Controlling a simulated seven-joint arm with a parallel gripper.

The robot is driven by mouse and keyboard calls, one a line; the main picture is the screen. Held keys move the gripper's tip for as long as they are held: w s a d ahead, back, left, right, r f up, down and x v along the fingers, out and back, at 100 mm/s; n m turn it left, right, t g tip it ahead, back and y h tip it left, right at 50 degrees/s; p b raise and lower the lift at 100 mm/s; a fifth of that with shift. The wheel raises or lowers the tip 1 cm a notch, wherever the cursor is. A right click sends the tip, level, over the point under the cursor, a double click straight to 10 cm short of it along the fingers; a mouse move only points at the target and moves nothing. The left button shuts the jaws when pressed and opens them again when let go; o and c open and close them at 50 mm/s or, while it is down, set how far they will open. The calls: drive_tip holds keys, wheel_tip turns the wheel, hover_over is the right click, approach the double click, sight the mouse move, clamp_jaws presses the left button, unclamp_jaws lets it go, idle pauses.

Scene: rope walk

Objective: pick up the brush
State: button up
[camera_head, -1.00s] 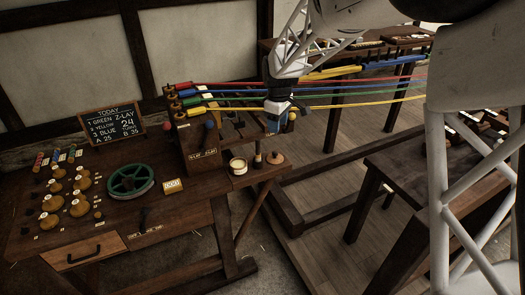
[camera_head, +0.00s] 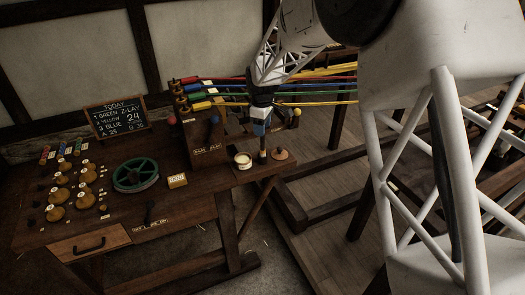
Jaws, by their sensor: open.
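What looks like the brush (camera_head: 263,156) is a small, dark, upright item at the right end of the workbench, between a pale-topped pot and a round wooden piece. My gripper (camera_head: 261,131) hangs pointing down directly above it in the picture, with its jaws open. The fingertips are small and dark here. I cannot tell whether they are apart from the brush's top or around it.
The pot (camera_head: 242,160) stands just left of the brush and the round wooden piece (camera_head: 280,155) just right. A wooden post stand (camera_head: 205,145) with coloured ropes (camera_head: 320,90) rises behind.

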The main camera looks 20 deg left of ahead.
sight(263, 150)
drive_tip(key=shift+f, duration=0.85)
drive_tip(key=shift+w+f, duration=0.15)
drive_tip(key=shift+f, duration=2.45)
drive_tip(key=shift+c, duration=0.2)
clamp_jaws()
